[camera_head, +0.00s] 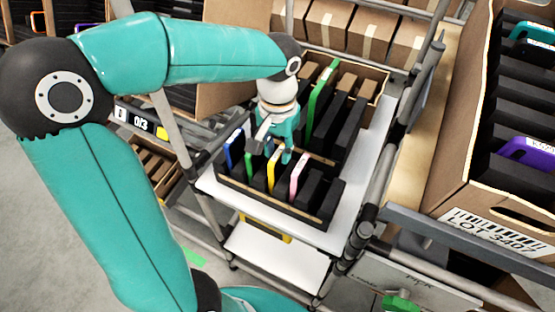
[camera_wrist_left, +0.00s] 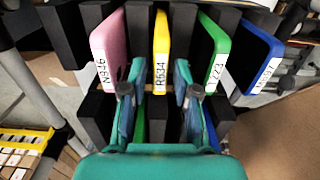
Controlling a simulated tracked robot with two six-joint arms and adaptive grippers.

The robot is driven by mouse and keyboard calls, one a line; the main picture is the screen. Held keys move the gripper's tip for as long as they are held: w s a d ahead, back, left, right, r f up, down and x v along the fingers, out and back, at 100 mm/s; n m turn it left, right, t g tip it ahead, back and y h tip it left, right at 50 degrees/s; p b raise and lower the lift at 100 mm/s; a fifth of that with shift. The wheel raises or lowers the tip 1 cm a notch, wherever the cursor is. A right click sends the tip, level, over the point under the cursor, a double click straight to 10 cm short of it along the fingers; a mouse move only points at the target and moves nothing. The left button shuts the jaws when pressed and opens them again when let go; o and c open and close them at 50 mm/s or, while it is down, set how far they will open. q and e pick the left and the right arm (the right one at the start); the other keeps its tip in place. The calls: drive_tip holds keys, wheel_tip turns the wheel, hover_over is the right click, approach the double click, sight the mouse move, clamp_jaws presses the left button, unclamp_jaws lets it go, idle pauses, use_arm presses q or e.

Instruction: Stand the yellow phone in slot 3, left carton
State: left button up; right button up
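The yellow phone (camera_head: 274,168) stands upright in the front row of a black-slotted tray (camera_head: 268,203), between a green phone (camera_head: 250,164) and a pink phone (camera_head: 298,174). My left gripper (camera_head: 270,150) is over this row, pointing down. In the wrist view its two fingers (camera_wrist_left: 160,92) are apart, one on either side of the yellow phone's line; contact cannot be told. The left carton (camera_head: 225,92) is largely hidden behind my left arm; its slot 3 cannot be made out. My right gripper is not in view.
A blue phone (camera_head: 235,146) stands at the row's left end. A taller green phone (camera_head: 321,92) stands in the back row. A right carton (camera_head: 450,180) holds a teal phone (camera_head: 532,33) and a purple phone (camera_head: 530,151). Metal rails (camera_head: 385,150) border the tray's white shelf.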

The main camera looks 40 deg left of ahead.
use_arm(q)
drive_tip(key=shift+f, duration=0.55)
drive_tip(key=shift+c, duration=0.4)
clamp_jaws()
wheel_tip(320, 180, up, 16)
drive_tip(key=p, duration=0.9)
idle(0.5)
